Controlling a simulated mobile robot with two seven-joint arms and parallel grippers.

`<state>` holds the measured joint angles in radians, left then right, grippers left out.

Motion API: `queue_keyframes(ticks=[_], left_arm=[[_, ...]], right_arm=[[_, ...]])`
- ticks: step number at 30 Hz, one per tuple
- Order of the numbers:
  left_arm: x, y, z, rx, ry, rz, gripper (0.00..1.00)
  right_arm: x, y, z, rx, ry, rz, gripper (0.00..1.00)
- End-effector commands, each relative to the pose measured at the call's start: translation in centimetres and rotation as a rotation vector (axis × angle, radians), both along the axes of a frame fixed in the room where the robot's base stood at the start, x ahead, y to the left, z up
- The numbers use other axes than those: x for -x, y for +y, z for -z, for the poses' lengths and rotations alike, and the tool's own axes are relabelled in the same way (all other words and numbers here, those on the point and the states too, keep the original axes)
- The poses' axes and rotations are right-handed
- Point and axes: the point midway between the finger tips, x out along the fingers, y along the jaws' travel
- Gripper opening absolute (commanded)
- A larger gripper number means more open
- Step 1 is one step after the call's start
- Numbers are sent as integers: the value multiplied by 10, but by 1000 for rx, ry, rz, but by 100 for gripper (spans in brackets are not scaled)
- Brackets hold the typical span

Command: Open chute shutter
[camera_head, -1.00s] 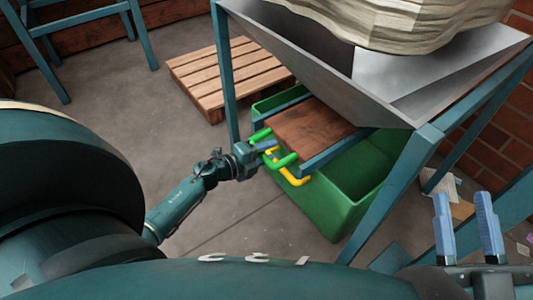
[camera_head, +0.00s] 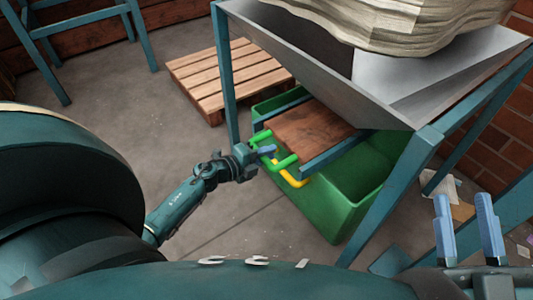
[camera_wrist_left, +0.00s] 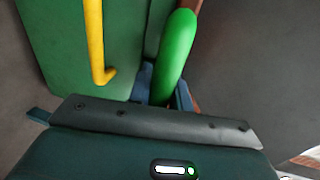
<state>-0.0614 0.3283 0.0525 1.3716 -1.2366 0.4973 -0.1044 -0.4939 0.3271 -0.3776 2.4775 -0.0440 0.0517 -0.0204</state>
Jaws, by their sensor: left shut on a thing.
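The chute shutter (camera_head: 312,131) is a flat brown plate between blue rails, under the funnel of the metal hopper (camera_head: 315,50). A green handle (camera_head: 286,162) is at its near left edge; it also shows in the wrist view (camera_wrist_left: 177,50). My left gripper (camera_head: 266,149) is shut on this green handle, its blue fingers on both sides of the bar. The plate still lies below the hopper mouth, and its far part is hidden by the funnel. My right gripper (camera_head: 464,228) is at the lower right, empty, its two blue fingers apart.
A green bin (camera_head: 345,220) with a yellow handle (camera_head: 293,180) stands under the shutter. Blue hopper legs (camera_head: 395,195) stand at the sides. A wooden pallet (camera_head: 215,75) lies behind on the left. The floor left of the bin is clear.

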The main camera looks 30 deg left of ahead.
Motion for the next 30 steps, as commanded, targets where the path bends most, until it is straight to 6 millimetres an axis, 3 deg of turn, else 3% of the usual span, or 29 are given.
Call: queue_keyframes(ticks=[7,21,30], left_arm=[[16,7,0,-1,4,-1,0],[113,47,-1,-2,4,-2,0],[141,60,0,-2,1,-2,0]], right_arm=[[0,0,-3,-1,10,-1,36],[11,4,24,-8,195,3,36],[9,2,25,0,189,17,36]])
